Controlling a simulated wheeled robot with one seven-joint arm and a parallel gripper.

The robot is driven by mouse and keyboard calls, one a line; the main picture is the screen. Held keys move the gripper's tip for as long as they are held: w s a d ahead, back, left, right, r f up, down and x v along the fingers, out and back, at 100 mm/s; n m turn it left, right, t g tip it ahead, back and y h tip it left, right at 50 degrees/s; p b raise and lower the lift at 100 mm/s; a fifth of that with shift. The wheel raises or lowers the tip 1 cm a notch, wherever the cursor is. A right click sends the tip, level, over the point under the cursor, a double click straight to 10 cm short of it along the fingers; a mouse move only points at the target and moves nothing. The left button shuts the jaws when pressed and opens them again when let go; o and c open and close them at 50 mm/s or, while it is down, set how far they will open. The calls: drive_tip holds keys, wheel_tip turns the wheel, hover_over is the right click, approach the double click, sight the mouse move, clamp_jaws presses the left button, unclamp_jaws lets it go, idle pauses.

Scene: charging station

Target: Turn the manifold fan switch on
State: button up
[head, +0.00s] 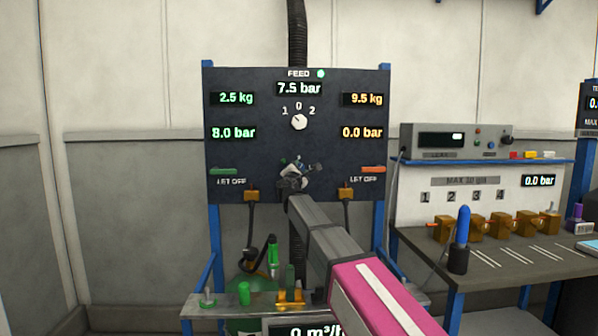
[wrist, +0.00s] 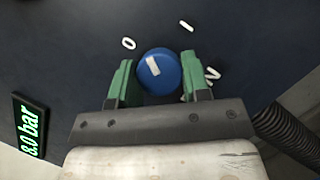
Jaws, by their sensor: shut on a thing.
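A round blue knob (wrist: 168,70) with a white mark sits on the dark panel in the wrist view. White characters 0, 1 and what looks like 2 stand around it. Its mark lies on the upper left side, roughly toward the 0. No name for the switch is legible. My gripper (wrist: 159,63) is shut on the knob, one green finger on each side. In the head view my gripper (head: 294,168) is at the lower middle of the dark panel (head: 230,180), and hides the knob there.
A white selector dial (head: 299,122) marked 1, 0, 2 is above my gripper, under the FEED display (head: 299,88). Two brown connectors (head: 252,195) hang below the panel. A workbench (head: 500,255) with a blue-handled tool (head: 462,228) stands at the right.

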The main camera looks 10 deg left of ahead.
drive_tip(key=m+g, duration=0.1)
drive_tip(key=m, duration=0.2)
drive_tip(key=m+g+h, duration=0.1)
drive_tip(key=m, duration=0.2)
drive_tip(key=shift+r, duration=0.1)
drive_tip(key=m+g, duration=0.2)
drive_tip(key=m, duration=0.3)
drive_tip(key=shift+m, duration=0.3)
idle(0.3)
drive_tip(key=o, duration=0.9)
drive_tip(key=shift+o, duration=0.2)
drive_tip(key=shift+s+r, duration=0.1)
drive_tip(key=s+a+r, duration=0.1)
drive_tip(key=s, duration=0.9)
drive_tip(key=shift+s+a, duration=0.2)
drive_tip(key=shift+s, duration=0.1)
